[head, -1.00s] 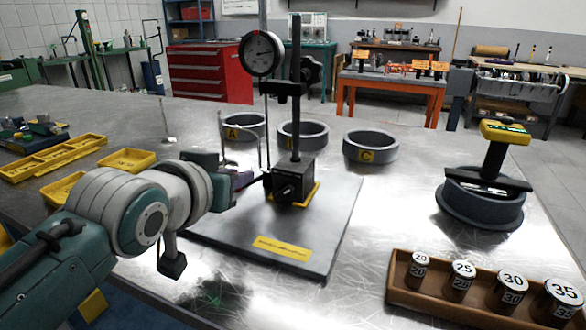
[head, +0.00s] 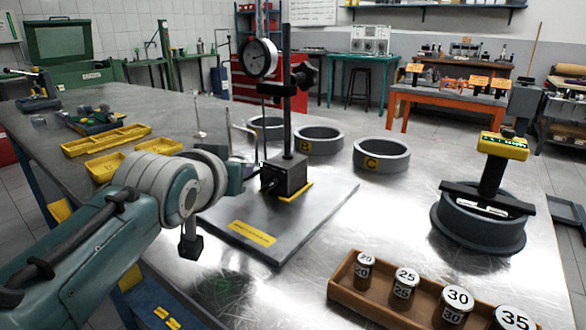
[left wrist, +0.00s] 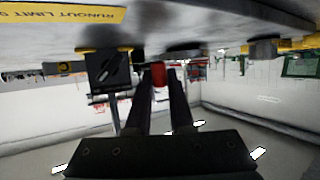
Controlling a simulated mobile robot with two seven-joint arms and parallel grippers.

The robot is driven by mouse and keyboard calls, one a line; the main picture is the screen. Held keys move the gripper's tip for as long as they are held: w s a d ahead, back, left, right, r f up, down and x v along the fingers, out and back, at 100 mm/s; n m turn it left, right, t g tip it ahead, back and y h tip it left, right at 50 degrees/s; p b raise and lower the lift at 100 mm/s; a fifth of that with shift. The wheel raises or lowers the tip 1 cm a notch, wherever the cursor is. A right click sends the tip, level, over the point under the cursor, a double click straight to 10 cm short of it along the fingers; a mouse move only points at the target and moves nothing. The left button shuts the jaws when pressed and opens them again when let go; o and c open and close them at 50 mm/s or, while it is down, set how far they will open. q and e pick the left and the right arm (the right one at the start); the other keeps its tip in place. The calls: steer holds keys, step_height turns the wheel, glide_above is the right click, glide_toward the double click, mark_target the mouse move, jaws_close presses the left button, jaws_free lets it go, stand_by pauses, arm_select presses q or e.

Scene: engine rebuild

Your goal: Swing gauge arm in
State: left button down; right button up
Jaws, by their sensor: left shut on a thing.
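The dial gauge (head: 259,57) hangs on the left of a black upright post (head: 291,95). The post rises from a black block (head: 284,176) on a grey plate (head: 235,225) with a yellow label. A thin rod runs down below the dial. My left gripper (head: 252,163) is low beside the block, partly hidden by my own wrist. In the left wrist view, the fingers (left wrist: 160,82) are shut on a small red piece (left wrist: 158,75), with the black block (left wrist: 110,70) beside them. What the red piece belongs to is hidden. My right gripper is out of view.
Grey rings, including B (head: 318,140) and C (head: 381,155), stand behind the plate. A ring with a yellow-topped gauge (head: 503,146) is at right. A wooden tray (head: 345,290) of numbered cylinders is in front. Yellow trays (head: 105,140) lie at left.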

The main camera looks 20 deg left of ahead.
arm_select(q)
steer(key=shift+s+d+f, duration=0.1)
steer(key=shift+s+f, duration=0.05)
steer(key=shift+f, duration=0.3)
steer(key=c, duration=0.8)
jaws_free()
steer(key=shift+d+r, duration=0.1)
steer(key=shift+d, duration=0.05)
steer(key=shift+r, duration=0.15)
steer(key=p+v, duration=0.3)
steer(key=v, duration=0.6)
steer(key=shift+s+r, duration=0.15)
steer(key=shift+s, duration=0.15)
